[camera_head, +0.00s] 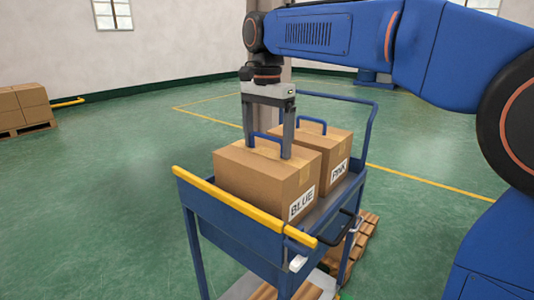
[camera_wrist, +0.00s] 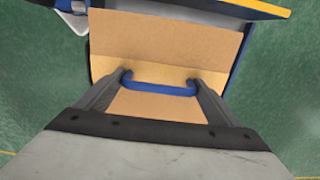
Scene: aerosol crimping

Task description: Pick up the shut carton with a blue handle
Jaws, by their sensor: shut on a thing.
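The shut carton labelled BLUE (camera_head: 255,185) sits on the blue cart, at the end nearer the yellow bar. Its top also shows in the wrist view (camera_wrist: 165,38). Its blue handle (camera_head: 265,140) stands up from the top and crosses between my fingers in the wrist view (camera_wrist: 160,88). My gripper (camera_head: 270,150) points straight down over this carton, its two fingers at the two ends of the handle. It is shut on the handle. A second shut carton, labelled PINK (camera_head: 337,165), stands right behind it with its own blue handle (camera_head: 311,121).
The cart (camera_head: 230,235) has a yellow bar (camera_head: 240,207) along its near edge and a tall blue push frame (camera_head: 368,115) at the far end. Cartons on a pallet (camera_head: 22,108) stand at far left. Green floor is clear to the left.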

